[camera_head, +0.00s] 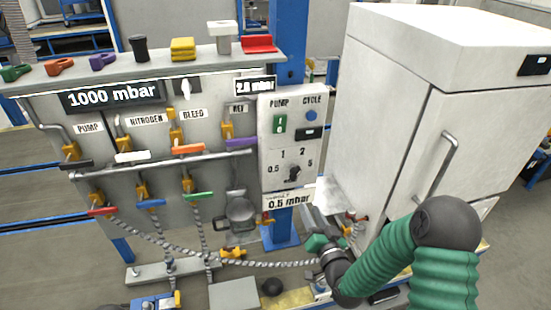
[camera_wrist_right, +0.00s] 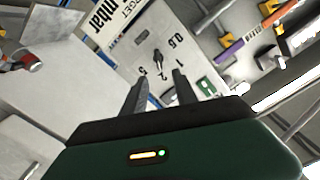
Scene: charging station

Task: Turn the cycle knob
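A white control panel (camera_head: 265,165) carries a black selector knob (camera_head: 294,173) ringed by the numbers 0.5, 1, 2 and 5. Above it, a blue round control (camera_head: 311,116) sits under the label CYCLE, and a green switch (camera_head: 280,123) under PUMP. My right gripper (camera_head: 322,241) is below the panel in the head view. In the right wrist view my right gripper (camera_wrist_right: 160,86) has its two fingers apart with nothing between them. They point at the selector knob (camera_wrist_right: 157,61), which is just beyond the tips and not touched. My left gripper is not in view.
A large white cabinet (camera_head: 385,110) with a handle stands close right of the panel. Pipes with coloured valve levers (camera_head: 188,149) fill the wall to the left. Corrugated hoses (camera_head: 270,262) hang below. A shelf (camera_head: 140,63) above holds several coloured parts.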

